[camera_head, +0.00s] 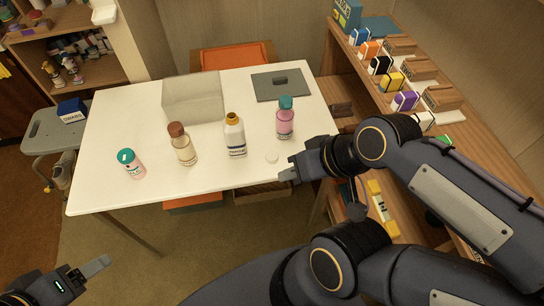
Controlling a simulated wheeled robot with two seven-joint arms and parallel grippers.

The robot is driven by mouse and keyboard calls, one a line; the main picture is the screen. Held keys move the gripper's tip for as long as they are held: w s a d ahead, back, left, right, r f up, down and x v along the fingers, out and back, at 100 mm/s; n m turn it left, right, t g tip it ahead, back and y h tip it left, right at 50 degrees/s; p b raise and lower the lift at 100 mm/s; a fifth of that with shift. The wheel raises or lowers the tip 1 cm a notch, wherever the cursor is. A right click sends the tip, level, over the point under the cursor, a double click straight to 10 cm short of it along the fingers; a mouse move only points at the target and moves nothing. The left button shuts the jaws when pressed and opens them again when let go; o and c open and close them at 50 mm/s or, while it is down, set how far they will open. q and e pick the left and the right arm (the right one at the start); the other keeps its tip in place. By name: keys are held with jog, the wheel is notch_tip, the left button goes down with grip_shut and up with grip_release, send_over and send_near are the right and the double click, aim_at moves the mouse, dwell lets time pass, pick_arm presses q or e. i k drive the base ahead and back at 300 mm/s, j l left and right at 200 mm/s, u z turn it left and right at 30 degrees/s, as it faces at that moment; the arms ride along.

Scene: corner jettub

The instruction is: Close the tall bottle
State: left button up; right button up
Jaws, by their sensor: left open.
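Several bottles stand upright on the white table (110,190). A white bottle (235,143) has a brownish-orange top; I cannot tell if that is a cap or an open neck. Beside it are a clear bottle with a brown cap (184,150) and a pink bottle with a teal cap (285,122). A small white round piece (272,157), perhaps a cap, lies near the front edge. My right gripper (288,172) is just beside it, apart from the bottles; its jaws are unclear. My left gripper (95,272) is open at lower left, away from the table.
A translucent box (194,98) and a grey mat (282,84) with a dark item lie toward the table's back. A wooden shelf (428,84) with coloured boxes runs along the right. A grey stool (50,132) stands left. The table's left side is mostly clear.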

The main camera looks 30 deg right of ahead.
aim_at(233, 126)
jog(key=i+j+z, duration=0.45)
jog(key=j+z, duration=0.3)
jog(key=l, duration=0.1)
